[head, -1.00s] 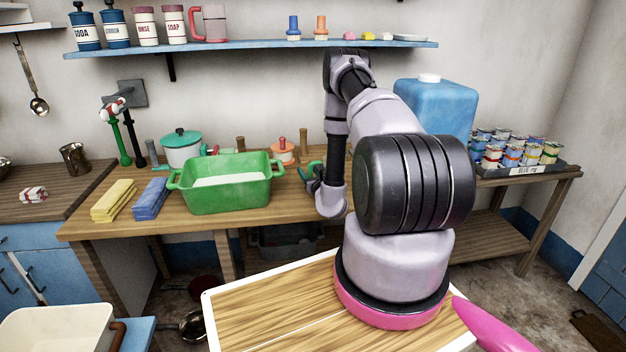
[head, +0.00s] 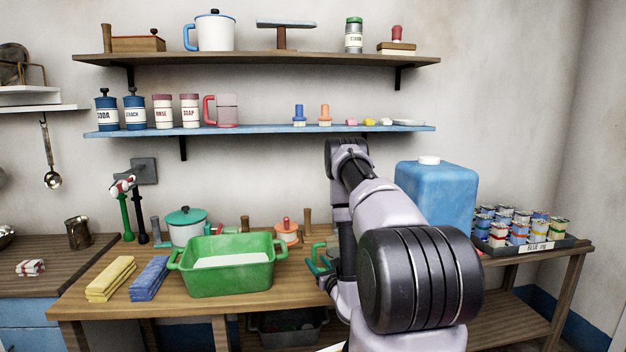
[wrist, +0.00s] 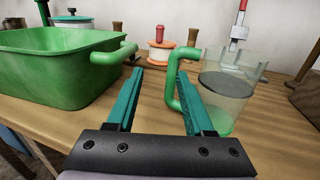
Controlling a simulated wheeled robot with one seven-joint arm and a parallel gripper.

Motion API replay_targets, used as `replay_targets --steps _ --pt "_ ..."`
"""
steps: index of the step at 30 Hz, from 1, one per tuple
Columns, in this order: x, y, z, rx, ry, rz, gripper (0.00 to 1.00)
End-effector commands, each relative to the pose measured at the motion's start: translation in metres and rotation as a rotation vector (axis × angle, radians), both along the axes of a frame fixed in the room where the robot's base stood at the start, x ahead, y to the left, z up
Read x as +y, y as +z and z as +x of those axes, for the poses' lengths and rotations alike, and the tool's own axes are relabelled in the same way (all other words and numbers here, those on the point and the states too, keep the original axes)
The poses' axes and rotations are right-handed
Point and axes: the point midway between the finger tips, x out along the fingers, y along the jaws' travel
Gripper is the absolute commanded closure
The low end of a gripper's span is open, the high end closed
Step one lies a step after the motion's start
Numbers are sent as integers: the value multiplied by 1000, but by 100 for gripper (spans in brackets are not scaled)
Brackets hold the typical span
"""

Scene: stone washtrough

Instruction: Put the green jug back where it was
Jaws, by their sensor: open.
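The green jug (wrist: 228,92) shows in the wrist view as a clear upright jug with a green handle, standing on the wooden table right of centre. It looks partly filled. In the head view only its green handle (head: 318,250) shows; my arm hides the rest. My gripper (wrist: 164,78) has two teal fingers, open, with nothing clasped. The handle's upright bar appears in the gap, close to the right finger; I cannot tell whether they touch. The gripper also shows in the head view (head: 322,268), low over the table beside the arm.
A green basin (head: 228,284) stands left of my gripper. Behind are a lidded pot (head: 186,232) and an orange spool (head: 287,234). A blue container (head: 436,200) and a tray of tins (head: 540,244) are right. A blue shelf (head: 265,131) holds canisters and a pink jug (head: 227,110).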

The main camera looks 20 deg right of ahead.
Motion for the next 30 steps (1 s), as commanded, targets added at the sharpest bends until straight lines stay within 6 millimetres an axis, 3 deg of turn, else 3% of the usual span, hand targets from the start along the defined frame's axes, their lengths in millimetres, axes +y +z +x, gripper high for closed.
replay_targets --steps 3,7,11,15,18,22,26,30 --pt "41 65 27 -90 192 7 48" --pt "105 151 34 -187 490 -11 48" --pt "166 226 13 -253 787 -81 48" --pt "219 288 -33 -292 1087 -215 48" --pt "246 318 -75 -298 1279 -348 48" --pt "266 342 -131 -282 1492 -571 48" --pt "268 352 -182 -241 1647 -843 48" --pt "253 356 -224 -177 1732 -1182 48"
